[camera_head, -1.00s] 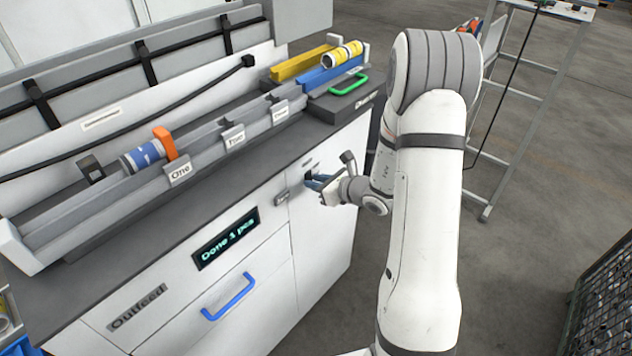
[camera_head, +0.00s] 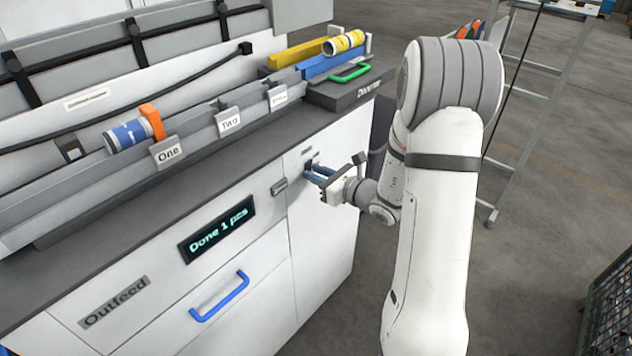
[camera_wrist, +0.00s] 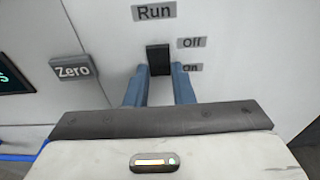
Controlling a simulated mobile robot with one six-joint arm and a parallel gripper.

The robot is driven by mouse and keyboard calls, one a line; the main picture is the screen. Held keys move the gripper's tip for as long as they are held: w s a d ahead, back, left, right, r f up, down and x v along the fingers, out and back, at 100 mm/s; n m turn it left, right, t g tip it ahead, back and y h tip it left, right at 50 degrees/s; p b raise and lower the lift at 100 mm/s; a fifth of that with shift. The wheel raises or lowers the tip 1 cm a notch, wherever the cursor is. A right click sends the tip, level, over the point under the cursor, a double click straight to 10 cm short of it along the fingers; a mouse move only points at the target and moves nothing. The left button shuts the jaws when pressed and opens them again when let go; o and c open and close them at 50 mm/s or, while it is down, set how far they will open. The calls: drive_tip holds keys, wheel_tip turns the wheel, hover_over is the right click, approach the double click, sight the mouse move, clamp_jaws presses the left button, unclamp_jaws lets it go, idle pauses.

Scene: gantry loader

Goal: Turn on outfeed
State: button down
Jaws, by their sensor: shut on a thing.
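The outfeed cabinet, labelled "Outfeed" (camera_head: 115,303), has a black switch (camera_wrist: 158,58) on its white front panel. The switch sits under a "Run" label (camera_wrist: 154,12), with "Off" (camera_wrist: 192,42) and "On" (camera_wrist: 191,67) labels to its right. I cannot tell which position it is in. My gripper (camera_head: 311,171) reaches the panel from the right; in the wrist view its blue fingers (camera_wrist: 158,80) are shut on the switch, one on each side. The fingers partly cover the "On" label. The display (camera_head: 218,231) reads "Done 1 pcs".
A "Zero" button (camera_wrist: 73,69) is left of the switch. A blue drawer handle (camera_head: 220,297) sticks out below the display. The channel on top holds a blue-and-white cylinder (camera_head: 128,134) at an orange stop (camera_head: 153,121). A metal stand (camera_head: 515,130) is at right.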

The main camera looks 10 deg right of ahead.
drive_tip(key=c, duration=1.2)
unclamp_jaws()
drive_tip(key=shift+c, duration=0.2)
drive_tip(key=shift+s, duration=0.1)
drive_tip(key=v, duration=0.7)
drive_tip(key=shift+s+d+b, duration=0.2)
drive_tip(key=shift+s+b, duration=0.05)
drive_tip(key=shift+b, duration=0.15)
